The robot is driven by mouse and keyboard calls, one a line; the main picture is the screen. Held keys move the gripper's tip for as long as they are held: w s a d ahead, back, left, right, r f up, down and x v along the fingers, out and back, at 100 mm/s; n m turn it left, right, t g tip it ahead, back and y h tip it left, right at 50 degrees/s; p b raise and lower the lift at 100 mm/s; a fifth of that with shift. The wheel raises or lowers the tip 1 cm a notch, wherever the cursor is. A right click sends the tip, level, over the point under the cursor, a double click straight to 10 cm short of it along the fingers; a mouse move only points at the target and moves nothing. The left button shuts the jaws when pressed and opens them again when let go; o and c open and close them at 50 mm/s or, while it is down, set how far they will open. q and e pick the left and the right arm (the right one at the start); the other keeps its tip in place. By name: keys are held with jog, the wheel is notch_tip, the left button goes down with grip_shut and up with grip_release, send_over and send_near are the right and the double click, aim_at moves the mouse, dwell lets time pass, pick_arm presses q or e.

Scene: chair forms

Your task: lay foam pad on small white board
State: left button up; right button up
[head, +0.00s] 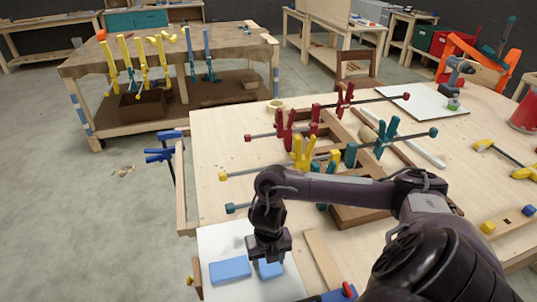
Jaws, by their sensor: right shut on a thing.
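A white board (225,242) lies at the near left corner of the wooden workbench. One blue foam pad (229,270) lies flat on it, left of my right gripper. My right gripper (269,258) points down over this board and is shut on a second blue pad (270,270), which shows just below its fingers. The gripper hides part of this pad, and I cannot tell whether the pad touches the board. Another white board (425,101) lies at the far right of the bench, with a drill on it. My left gripper is not in view.
Red, yellow and teal clamps (302,152) grip a wooden chair frame (362,215) mid-bench. A wood strip (322,260) lies right of the near board. A yellow clamp (500,152) and a red can (525,112) are at right.

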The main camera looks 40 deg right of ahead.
jog(key=shift+f, duration=0.25)
dwell(0.4)
jog(key=o, duration=1)
jog(key=shift+o, duration=0.2)
jog(key=shift+r, duration=0.1)
